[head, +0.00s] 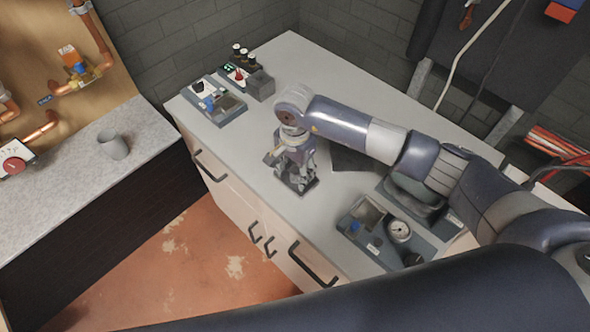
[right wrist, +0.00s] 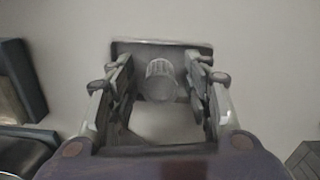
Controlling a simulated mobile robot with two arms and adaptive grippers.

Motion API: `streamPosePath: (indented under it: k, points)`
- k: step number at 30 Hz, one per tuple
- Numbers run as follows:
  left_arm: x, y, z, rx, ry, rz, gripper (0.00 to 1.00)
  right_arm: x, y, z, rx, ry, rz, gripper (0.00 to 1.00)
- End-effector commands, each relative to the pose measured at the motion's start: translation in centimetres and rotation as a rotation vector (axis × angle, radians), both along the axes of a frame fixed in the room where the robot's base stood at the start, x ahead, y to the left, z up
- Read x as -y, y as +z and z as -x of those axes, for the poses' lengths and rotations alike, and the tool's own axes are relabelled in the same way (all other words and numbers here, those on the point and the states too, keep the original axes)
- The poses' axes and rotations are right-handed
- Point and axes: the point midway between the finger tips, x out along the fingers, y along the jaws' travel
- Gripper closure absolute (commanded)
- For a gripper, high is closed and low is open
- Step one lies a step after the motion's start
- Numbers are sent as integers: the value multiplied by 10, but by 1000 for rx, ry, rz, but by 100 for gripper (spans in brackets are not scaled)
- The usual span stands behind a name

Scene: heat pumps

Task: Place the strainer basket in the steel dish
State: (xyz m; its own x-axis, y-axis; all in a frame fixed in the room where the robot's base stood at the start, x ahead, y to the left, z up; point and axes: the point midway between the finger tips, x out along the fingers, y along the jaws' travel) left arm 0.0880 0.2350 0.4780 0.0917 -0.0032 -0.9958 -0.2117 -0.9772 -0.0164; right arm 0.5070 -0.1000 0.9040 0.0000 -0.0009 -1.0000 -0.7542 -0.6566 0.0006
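A small pale, ribbed cylinder, which looks like the strainer basket (right wrist: 160,82), stands upright on a dark rectangular plate (right wrist: 124,48) in the right wrist view. My right gripper (right wrist: 160,68) is open, with one finger on each side of the basket and visible gaps between. In the head view my right gripper (head: 297,174) points down over the same small dark plate near the counter's front edge, and it hides the basket there. I cannot pick out the steel dish for certain. A square grey recess shows in the front tray (head: 350,238). My left gripper is out of view.
The front tray also holds a round gauge (head: 399,229) and a blue part. Another tray (head: 222,119) and a box with knobs (head: 261,84) stand at the back left. A grey cup (head: 113,145) is on the side counter. The counter's middle left is clear.

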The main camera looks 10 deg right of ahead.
Motion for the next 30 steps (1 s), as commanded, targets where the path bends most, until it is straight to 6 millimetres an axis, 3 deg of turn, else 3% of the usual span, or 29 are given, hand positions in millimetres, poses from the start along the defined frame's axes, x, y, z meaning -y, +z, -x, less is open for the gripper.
streamPosePath:
  k: [11,24,30]
  points:
    - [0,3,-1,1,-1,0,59,0,7,-1,2,0,-1,53]
    - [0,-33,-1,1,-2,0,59,0,93,-1,5,0,0,53]
    - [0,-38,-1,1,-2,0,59,0,118,0,1,0,0,53]
